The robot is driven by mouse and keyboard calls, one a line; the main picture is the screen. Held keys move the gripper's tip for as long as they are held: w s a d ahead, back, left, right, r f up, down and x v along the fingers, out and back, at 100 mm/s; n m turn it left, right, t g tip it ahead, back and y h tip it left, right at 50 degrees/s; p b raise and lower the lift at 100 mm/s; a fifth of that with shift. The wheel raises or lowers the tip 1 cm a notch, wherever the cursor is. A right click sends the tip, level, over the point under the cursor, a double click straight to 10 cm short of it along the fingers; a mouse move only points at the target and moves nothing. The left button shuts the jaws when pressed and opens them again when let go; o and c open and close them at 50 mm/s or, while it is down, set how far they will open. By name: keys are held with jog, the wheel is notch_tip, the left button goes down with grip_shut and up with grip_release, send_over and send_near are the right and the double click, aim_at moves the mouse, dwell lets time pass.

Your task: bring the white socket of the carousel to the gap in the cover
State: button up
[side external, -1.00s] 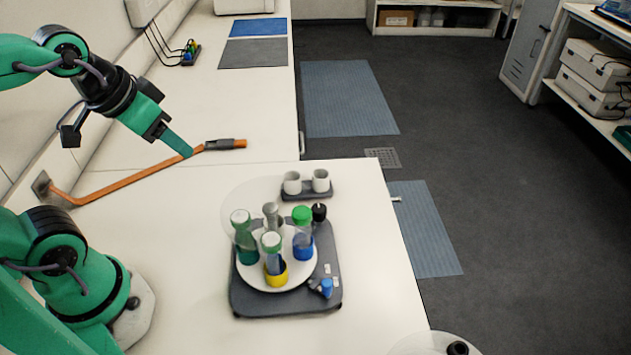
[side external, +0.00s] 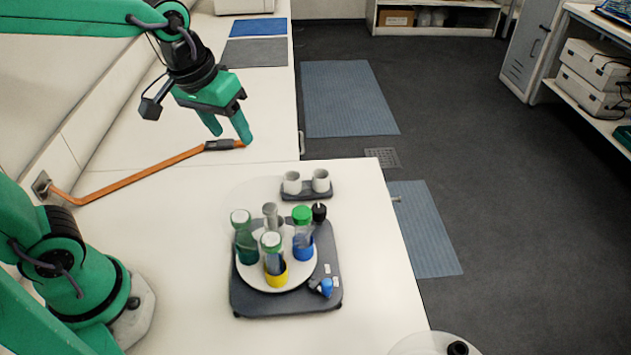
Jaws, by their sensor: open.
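The carousel (side external: 287,284) is a round white disc on a dark grey base (side external: 262,305). Its green socket (side external: 246,257), yellow socket (side external: 276,277) and blue socket (side external: 303,252) each hold a tube. A grey-white piece (side external: 270,213) stands at the back; I cannot tell whether it is in the white socket, which is hidden behind the tubes. A faint pale curved outline around the carousel may be the clear cover; its gap cannot be made out.
The orange bar (side external: 140,175) runs from a wall plate to its dark handle (side external: 219,145). Two white cups (side external: 306,181) stand on a dark tray behind the carousel. A black knob (side external: 319,211) and a blue knob (side external: 326,286) sit on the base's right side.

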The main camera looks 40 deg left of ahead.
jog(key=w+d+f+n+g, duration=0.2)
jog(key=w+d+f, duration=0.2)
jog(key=w+d, duration=0.15)
jog(key=n+g, duration=0.1)
jog(key=n, duration=0.1)
send_near(319, 207)
jog(key=shift+a, duration=0.1)
jog(key=shift+w+d+f, duration=0.15)
jog(key=shift+d+f, duration=0.15)
jog(key=shift+f, duration=0.1)
jog(key=shift+f, duration=0.1)
jog(key=shift+f, duration=3.8)
jog(key=shift+c, duration=0.2)
jog(key=c, duration=0.9)
